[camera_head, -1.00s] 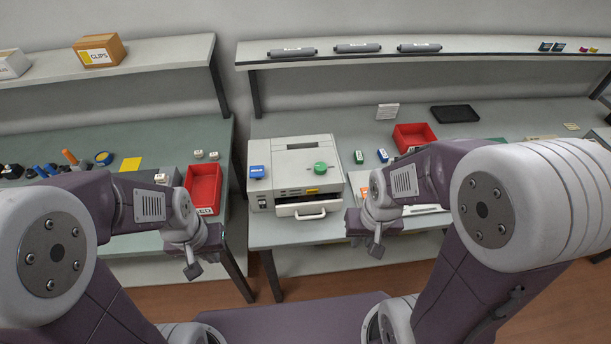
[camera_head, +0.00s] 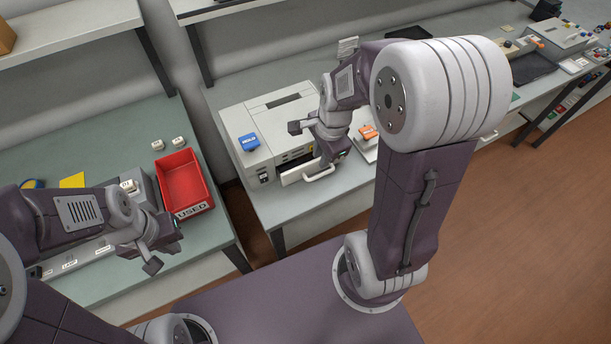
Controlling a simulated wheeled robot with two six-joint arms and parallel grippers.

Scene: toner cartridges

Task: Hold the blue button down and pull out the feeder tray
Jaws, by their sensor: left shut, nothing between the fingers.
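The grey printer (camera_head: 266,110) stands on the right-hand bench, with the blue button (camera_head: 249,142) on top at its left front corner. The feeder tray (camera_head: 291,177) is a pale front with a white handle (camera_head: 320,174) low on the printer's front; a dark gap shows above it. My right gripper (camera_head: 334,158) is at the printer's front, close above the handle; whether it touches the handle and how its fingers stand is unclear. My arm hides the printer's right part. My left gripper (camera_head: 152,264) is shut and empty, left of the printer and apart from the button.
A red bin (camera_head: 187,180) marked USED stands on the left bench, near my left gripper. A gap separates the two benches. An orange object (camera_head: 369,131) lies right of the printer, partly behind my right arm. Open floor (camera_head: 500,240) lies at the right.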

